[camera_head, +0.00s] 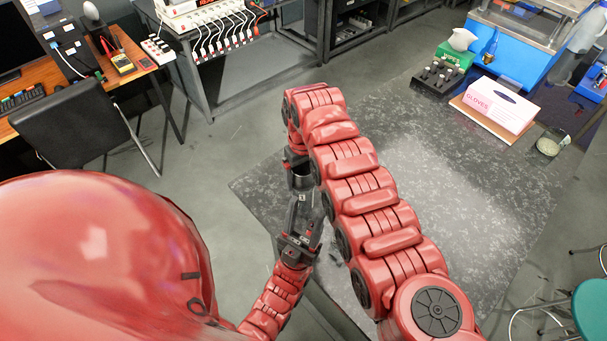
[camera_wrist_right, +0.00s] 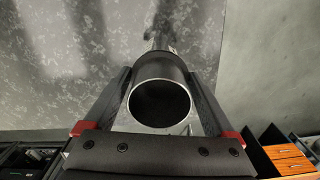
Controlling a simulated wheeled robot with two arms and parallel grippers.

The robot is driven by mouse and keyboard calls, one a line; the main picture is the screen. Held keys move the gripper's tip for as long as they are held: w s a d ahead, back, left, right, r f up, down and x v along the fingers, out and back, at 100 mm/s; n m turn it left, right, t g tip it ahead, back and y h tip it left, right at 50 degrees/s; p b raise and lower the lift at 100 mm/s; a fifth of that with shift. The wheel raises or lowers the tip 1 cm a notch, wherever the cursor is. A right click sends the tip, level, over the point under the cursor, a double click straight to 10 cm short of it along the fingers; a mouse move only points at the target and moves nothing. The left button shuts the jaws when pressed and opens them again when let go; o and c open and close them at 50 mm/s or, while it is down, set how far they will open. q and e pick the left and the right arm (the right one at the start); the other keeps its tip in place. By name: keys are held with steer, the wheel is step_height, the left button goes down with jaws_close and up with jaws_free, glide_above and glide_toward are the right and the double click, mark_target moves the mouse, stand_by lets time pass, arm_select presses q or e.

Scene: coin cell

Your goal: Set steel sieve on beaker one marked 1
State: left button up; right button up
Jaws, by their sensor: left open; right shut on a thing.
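The steel sieve (camera_wrist_right: 160,74) is a dark cylinder with a bright round rim facing the camera in the right wrist view. My right gripper (camera_wrist_right: 161,85) is shut on it, with one finger on each side. In the head view the sieve (camera_head: 302,183) shows as a dark cup below my right gripper (camera_head: 297,166). Just below it is a small pale label with a dark mark, apparently on beaker one (camera_head: 302,198); the beaker's body is hard to make out. My left gripper (camera_head: 303,220) is open, its fingers pointing up toward the beaker. I cannot tell whether sieve and beaker touch.
The grey speckled table (camera_head: 430,150) is mostly clear. A gloves box (camera_head: 500,104), a dark rack (camera_head: 437,77), a green box (camera_head: 456,55) and a small round container (camera_head: 549,145) stand toward its far right. My right arm covers part of the table.

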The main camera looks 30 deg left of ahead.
steer(key=shift+f, duration=0.15)
steer(key=shift+f+b, duration=0.3)
steer(key=shift+b, duration=0.05)
steer(key=o, duration=1.1)
steer(key=shift+w, duration=0.1)
steer(key=shift+r, duration=0.1)
steer(key=shift+r, duration=0.1)
